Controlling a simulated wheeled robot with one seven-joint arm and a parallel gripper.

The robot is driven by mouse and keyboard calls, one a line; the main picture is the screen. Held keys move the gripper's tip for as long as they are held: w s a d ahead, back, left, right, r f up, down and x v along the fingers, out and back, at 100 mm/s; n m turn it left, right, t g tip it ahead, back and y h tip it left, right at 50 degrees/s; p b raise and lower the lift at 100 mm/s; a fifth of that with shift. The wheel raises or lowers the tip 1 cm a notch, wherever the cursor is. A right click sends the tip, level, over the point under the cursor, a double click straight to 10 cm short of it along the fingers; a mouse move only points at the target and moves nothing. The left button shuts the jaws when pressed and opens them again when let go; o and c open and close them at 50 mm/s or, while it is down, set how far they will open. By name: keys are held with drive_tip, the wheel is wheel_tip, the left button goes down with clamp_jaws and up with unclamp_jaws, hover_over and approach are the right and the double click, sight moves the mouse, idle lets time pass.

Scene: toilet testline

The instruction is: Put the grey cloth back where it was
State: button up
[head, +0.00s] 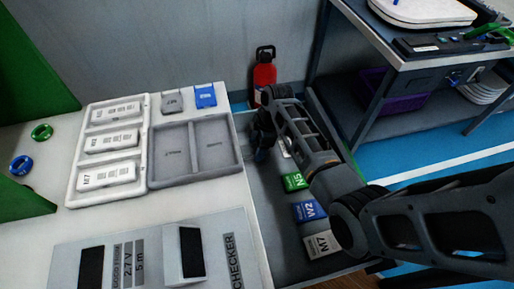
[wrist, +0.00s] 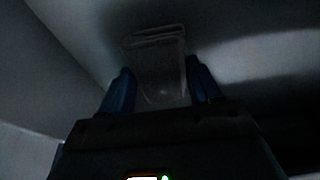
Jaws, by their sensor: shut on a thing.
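In the wrist view my gripper (wrist: 160,85) is shut on a thin, grey, folded thing with a rounded lower edge, which looks like the grey cloth (wrist: 157,62). The picture is very dark, so its texture is unclear. In the head view my gripper (head: 260,138) is dark and hangs over the grey strip just right of the white table. The held thing cannot be made out there. A small grey tag-like piece (head: 172,102) and a blue one (head: 205,96) lie side by side at the table's back edge.
A white tray (head: 70,190) with labelled white blocks and a grey two-part tray (head: 195,178) lie on the table. Green N5 (head: 294,182), blue W2 (head: 309,211) and grey N7 (head: 321,244) labels line the strip. A red bottle (head: 264,75) stands behind; a metal rack (head: 400,65) is right.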

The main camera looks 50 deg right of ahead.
drive_tip(key=shift+f, duration=0.9)
drive_tip(key=shift+f, duration=0.15)
drive_tip(key=o, duration=0.9)
drive_tip(key=shift+o, duration=0.2)
drive_tip(key=v, duration=1.2)
drive_tip(key=shift+p, duration=0.3)
drive_tip(key=shift+d, duration=0.1)
